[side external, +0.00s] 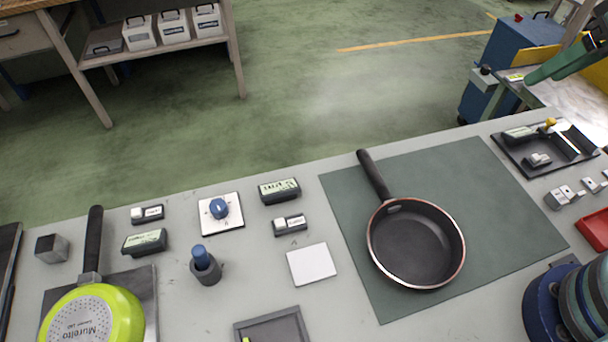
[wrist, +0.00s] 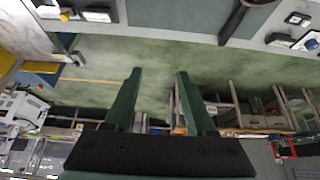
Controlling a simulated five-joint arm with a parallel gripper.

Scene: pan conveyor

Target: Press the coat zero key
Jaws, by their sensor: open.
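Two small key boxes, each with a white key and a dark label, sit on the grey bench in the side external view: one at the left (side external: 147,214), one in the middle (side external: 290,223). Another small box (side external: 538,160) lies in the black tray at the right. The label print is too small to tell which is the coat zero key. My gripper (wrist: 157,72) shows in the wrist view with two green fingers apart and nothing between them. It is above and beyond the bench's far right, away from the keys.
A dark frying pan (side external: 415,245) lies on the green mat (side external: 490,180). A lime pan (side external: 95,318) lies at the left. Small displays (side external: 145,241) (side external: 279,190), a blue knob (side external: 219,208) and a blue-topped post (side external: 205,264) stand near the keys. A black tray (side external: 510,155) is at the right.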

